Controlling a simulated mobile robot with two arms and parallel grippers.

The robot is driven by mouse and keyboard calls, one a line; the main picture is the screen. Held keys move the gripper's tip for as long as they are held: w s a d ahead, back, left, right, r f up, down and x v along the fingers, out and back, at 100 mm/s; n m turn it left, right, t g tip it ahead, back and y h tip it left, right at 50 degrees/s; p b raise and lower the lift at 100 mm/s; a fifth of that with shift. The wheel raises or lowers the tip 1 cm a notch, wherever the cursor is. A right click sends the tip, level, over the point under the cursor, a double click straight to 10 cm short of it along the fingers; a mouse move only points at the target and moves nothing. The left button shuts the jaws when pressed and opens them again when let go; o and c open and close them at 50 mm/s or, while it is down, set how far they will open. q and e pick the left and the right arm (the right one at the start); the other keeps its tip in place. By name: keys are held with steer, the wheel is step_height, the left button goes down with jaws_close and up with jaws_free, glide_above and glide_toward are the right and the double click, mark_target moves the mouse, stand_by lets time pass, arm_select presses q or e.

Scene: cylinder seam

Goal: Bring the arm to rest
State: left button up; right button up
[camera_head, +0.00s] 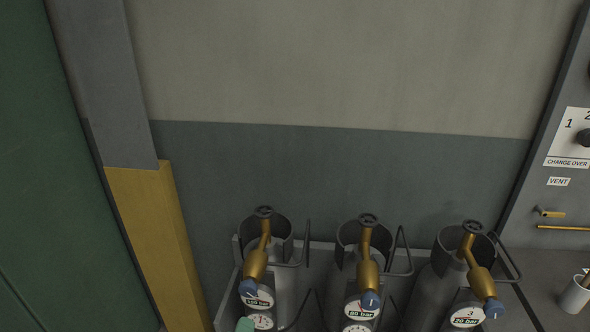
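Three grey gas cylinders stand in a row at the bottom: the left cylinder (285,285), the middle cylinder (350,288) and the right cylinder (433,291). Each has a brass valve with a blue end, a dark handwheel and a gauge below. The right cylinder's label reads 3 and 20 bar. The lower parts of the cylinders are cut off by the frame.
A grey rack with bent metal bars (308,243) surrounds the cylinders. A yellow and grey post (155,235) stands at left beside a green panel (50,190). At right are a changeover panel (559,182) and a white cup (575,295) on a grey surface.

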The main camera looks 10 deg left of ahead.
arm_select(q)
steer(key=s+f+m+g+h+b, duration=0.1)
steer(key=s+f+m+g, duration=0.55)
steer(key=f, duration=0.85)
steer(key=s+f+m+g+b, duration=0.1)
steer(key=s+f+g, duration=0.2)
steer(key=s+f, duration=0.9)
steer(key=s+a+f+m+g+b, duration=0.1)
steer(key=s+a+f+m+g, duration=0.2)
steer(key=s+f, duration=0.5)
steer(key=s+a+f+m+g+y, duration=0.1)
steer(key=s+a+f+m+g, duration=0.2)
steer(key=s+f, duration=0.5)
steer(key=s+g, duration=0.1)
steer(key=s, duration=0.4)
steer(key=shift+s+a+f+y+b, duration=0.25)
steer(key=shift+a+f+y+b, duration=0.05)
steer(key=shift+f+b, duration=0.1)
